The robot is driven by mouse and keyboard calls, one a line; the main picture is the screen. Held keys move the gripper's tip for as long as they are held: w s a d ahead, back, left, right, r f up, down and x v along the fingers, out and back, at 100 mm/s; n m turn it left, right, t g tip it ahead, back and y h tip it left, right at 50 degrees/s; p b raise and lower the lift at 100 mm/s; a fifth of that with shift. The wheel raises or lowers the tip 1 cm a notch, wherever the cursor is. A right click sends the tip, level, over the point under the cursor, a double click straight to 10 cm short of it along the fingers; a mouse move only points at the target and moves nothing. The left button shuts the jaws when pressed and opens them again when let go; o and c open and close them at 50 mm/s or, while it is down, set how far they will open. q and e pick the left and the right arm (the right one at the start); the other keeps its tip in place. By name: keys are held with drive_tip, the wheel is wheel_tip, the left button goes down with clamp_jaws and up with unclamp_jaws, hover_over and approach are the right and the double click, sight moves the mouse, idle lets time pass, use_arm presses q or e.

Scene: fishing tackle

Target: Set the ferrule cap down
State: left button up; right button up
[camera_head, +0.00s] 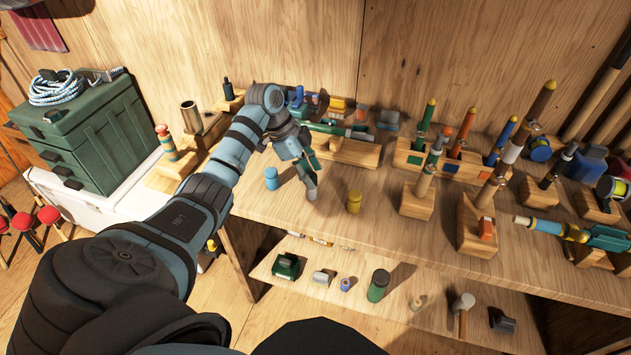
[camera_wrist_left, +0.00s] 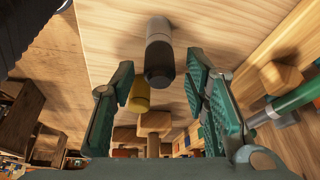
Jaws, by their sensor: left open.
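My left gripper (camera_head: 309,178) is over the middle of the workbench, pointing down, with its jaws open. In the left wrist view the two green-padded fingers (camera_wrist_left: 160,88) stand apart. A small cylinder with a dark end and a pale grey body (camera_wrist_left: 159,50), which looks like the ferrule cap, lies ahead between the fingertips, with a gap to each finger. In the head view the grey cap (camera_head: 311,194) shows just below the fingertips, at the wooden bench top, partly hidden by them. My right gripper is not in view.
A blue cap (camera_head: 271,178) stands left of the gripper and a yellow cap (camera_head: 354,203) to its right; the yellow one shows in the left wrist view (camera_wrist_left: 139,97). Wooden racks (camera_head: 345,151) line the back. A lower shelf (camera_head: 330,300) holds small tackle. Bench (camera_head: 390,240) is clear in front.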

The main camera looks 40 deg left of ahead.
use_arm(q)
drive_tip(key=v, duration=0.7)
drive_tip(key=shift+s, duration=0.1)
